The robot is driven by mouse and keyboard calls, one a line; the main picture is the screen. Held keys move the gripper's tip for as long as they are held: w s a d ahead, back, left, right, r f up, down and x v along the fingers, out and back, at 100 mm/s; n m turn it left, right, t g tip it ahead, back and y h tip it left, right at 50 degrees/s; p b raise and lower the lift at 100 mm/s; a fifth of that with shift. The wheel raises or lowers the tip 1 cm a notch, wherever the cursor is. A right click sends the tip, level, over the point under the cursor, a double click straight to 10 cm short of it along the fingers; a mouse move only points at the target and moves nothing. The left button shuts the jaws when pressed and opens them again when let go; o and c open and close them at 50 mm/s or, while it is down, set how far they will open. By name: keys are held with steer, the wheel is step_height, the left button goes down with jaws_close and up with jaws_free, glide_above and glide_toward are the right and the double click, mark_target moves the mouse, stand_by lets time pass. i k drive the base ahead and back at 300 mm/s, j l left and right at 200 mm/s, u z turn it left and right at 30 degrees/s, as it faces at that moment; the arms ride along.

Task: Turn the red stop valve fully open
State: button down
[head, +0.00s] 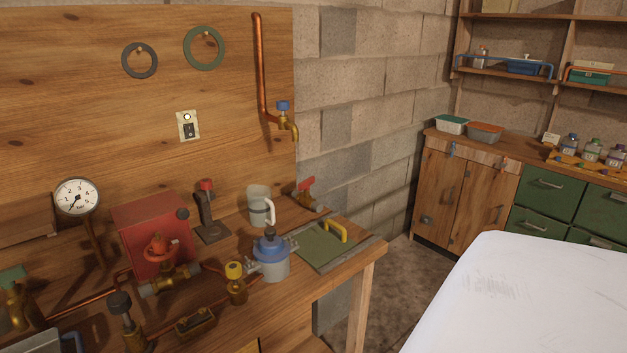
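The red stop valve has a red handle (158,245) on top of a brass valve body (168,282). It stands on the wooden workbench, in front of a red box (150,228), in line with copper pipe. The handle seems to sit upright on the body; how far it is turned I cannot tell. My gripper is not in view, and nothing is seen touching the valve.
Close around the valve are a pressure gauge (77,197), a black-knobbed valve (122,308), a yellow-knobbed valve (235,283) and a blue-lidded jar (271,255). Copper pipe runs along the bench.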

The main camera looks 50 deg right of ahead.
mark_target(306, 184)
steer(key=z, duration=1.45)
steer(key=l+u, duration=0.15)
steer(key=u, duration=0.3)
steer(key=i+l+u, duration=0.1)
steer(key=u, duration=0.3)
steer(key=l+u, duration=0.3)
steer(key=l, duration=0.2)
steer(key=l+u, duration=0.25)
steer(key=l, duration=0.75)
steer(key=k+l+u, duration=0.1)
steer(key=l, duration=0.4)
steer(key=k+l, duration=0.1)
steer(key=l, duration=0.4)
steer(key=l+u, duration=0.15)
steer(key=l, duration=0.4)
steer(key=i+l, duration=0.1)
steer(key=i, duration=0.3)
